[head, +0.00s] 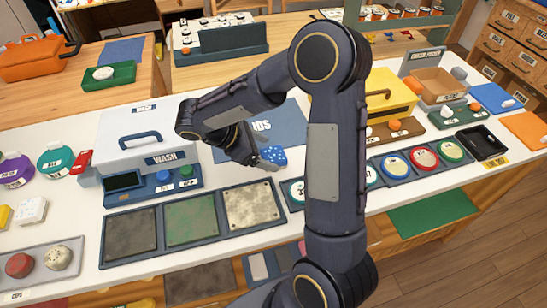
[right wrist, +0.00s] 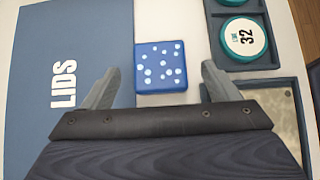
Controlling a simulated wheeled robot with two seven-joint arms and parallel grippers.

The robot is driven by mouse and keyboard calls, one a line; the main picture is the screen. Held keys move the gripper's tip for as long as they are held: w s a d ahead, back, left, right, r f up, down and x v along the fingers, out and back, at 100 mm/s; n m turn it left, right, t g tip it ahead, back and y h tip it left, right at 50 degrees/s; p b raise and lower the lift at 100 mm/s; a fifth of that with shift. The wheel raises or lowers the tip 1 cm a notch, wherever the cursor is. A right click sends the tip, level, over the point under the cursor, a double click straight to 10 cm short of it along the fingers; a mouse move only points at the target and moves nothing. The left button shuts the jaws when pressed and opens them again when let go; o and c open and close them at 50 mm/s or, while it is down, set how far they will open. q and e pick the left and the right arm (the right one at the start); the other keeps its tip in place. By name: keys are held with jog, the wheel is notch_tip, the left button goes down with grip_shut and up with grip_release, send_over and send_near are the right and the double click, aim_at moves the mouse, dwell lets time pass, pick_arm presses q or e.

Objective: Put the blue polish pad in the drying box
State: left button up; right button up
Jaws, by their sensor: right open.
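The blue polish pad is a blue square block with white spots (right wrist: 161,66). It lies on the white worktop beside the LIDS mat, and it also shows in the head view (head: 273,154). My right gripper (right wrist: 161,76) is open, with its fingers on either side of the pad's near part in the picture. I cannot tell whether they touch it. In the head view the right gripper (head: 250,154) is at the pad's left, partly hidden by its own wrist. No box has a readable drying label; a yellow box (head: 393,92) stands behind my arm. My left gripper is not in view.
A pale WASH box (head: 140,138) with a handle stands left of the gripper. The blue LIDS mat (right wrist: 55,120) lies beside the pad. A tray with textured squares (head: 252,205) and round lids (head: 424,158) line the front. An open cardboard-coloured box (head: 437,82) stands at the right.

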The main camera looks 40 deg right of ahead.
jog(key=shift+x, duration=1)
jog(key=c, duration=1.2)
jog(key=shift+o, duration=0.2)
jog(key=shift+r, duration=0.1)
